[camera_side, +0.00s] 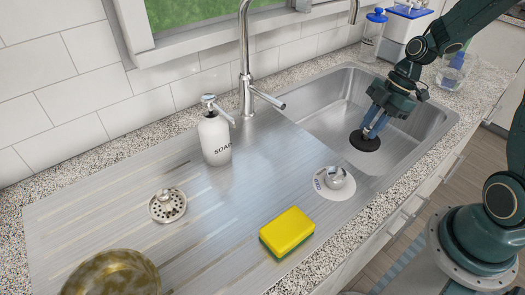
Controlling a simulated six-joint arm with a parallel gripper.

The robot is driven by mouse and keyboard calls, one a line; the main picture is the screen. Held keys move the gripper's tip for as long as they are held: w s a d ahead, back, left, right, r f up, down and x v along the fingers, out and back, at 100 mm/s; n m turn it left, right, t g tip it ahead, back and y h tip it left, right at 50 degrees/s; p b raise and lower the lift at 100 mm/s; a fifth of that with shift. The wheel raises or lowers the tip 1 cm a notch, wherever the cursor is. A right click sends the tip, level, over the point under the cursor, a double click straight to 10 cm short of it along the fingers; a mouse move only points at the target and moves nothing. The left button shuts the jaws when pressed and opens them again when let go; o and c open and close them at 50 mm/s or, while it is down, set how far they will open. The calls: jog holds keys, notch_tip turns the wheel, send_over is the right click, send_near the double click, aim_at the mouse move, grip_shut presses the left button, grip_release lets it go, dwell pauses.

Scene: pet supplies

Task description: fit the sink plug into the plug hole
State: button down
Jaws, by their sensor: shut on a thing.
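The sink plug looks like a black round disc (363,143), low in the steel sink basin (337,112) at the right. My gripper (371,131) points down into the basin, with its blue fingers shut on the plug from above. The plug hole does not show; the plug and the fingers may cover it. I cannot tell whether the plug sits in the hole, rests on the basin floor or is held just above it.
Left of the basin, the drainboard holds a soap bottle (214,137), metal strainer (167,206), yellow sponge (287,231), metal knob on a white disc (335,179) and patterned bowl (112,276). A tall tap (245,60) stands behind. Containers (405,22) and a clear tub (453,71) stand at the back right.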

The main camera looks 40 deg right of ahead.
notch_tip(320, 180, down, 13)
jog(key=shift+f, duration=0.15)
dwell(0.4)
jog(key=shift+f, duration=0.15)
jog(key=shift+f, duration=1.75)
jog(key=shift+f, duration=0.15)
jog(key=c, duration=1.3)
grip_release()
jog(key=shift+o, duration=0.2)
jog(key=v, duration=1.2)
